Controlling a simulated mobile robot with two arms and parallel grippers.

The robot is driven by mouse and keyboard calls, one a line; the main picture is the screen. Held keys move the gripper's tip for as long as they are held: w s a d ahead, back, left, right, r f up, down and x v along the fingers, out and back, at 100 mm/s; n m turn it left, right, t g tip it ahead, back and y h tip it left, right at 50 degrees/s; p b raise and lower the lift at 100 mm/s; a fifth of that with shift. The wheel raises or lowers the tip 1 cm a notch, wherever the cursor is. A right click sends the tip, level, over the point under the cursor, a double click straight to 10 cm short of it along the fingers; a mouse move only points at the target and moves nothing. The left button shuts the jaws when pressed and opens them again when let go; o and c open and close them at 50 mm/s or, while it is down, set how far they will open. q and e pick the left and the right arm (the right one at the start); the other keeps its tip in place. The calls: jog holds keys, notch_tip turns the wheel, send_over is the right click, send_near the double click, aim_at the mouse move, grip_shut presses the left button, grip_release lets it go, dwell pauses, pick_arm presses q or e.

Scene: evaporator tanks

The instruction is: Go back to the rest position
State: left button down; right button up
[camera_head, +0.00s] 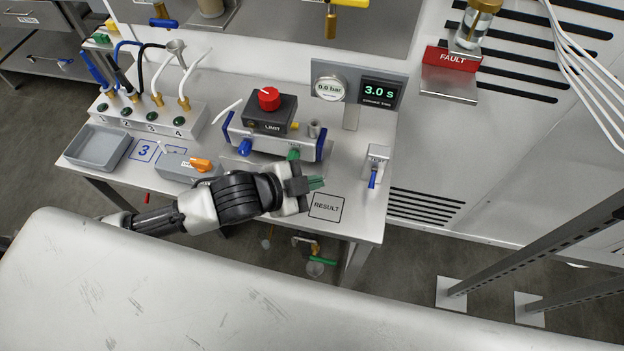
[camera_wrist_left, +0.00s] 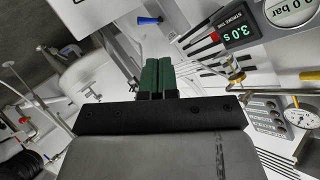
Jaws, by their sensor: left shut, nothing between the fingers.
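My left gripper (camera_head: 315,184) reaches in from the left over the front of the workbench (camera_head: 352,225), just left of and above the square marked RESULT (camera_head: 326,207). Its green fingers are together and hold nothing; they also show side by side in the left wrist view (camera_wrist_left: 151,75). My right gripper is in neither view.
A block with a red knob (camera_head: 268,99) marked LIMIT stands behind the gripper. A blue-handled valve (camera_head: 375,168) is to its right. A grey tray (camera_head: 98,147) and numbered hose block (camera_head: 150,118) are at left. A display (camera_head: 381,92) reads 3.0 s. A FAULT sign (camera_head: 452,59) is at the upper right.

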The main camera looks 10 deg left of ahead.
pick_arm(q)
jog(key=s+a+f+n+g+y, duration=0.2)
jog(key=s+a+n+g+y, duration=0.15)
jog(key=s+a+n, duration=0.35)
jog(key=s+a+f+n+g+y, duration=0.25)
jog(key=s+a+n+y, duration=0.25)
jog(key=s+n, duration=0.3)
notch_tip(320, 180, down, 28)
jog(key=s+m, duration=0.1)
jog(key=s, duration=0.1)
jog(key=s+a+f+g, duration=0.1)
jog(key=s+a+f, duration=0.1)
jog(key=s+f, duration=1.2)
jog(key=shift+s+a+f+g+b, duration=0.35)
jog(key=shift+s+a+g, duration=0.05)
jog(key=shift+s, duration=0.25)
dwell(2.5)
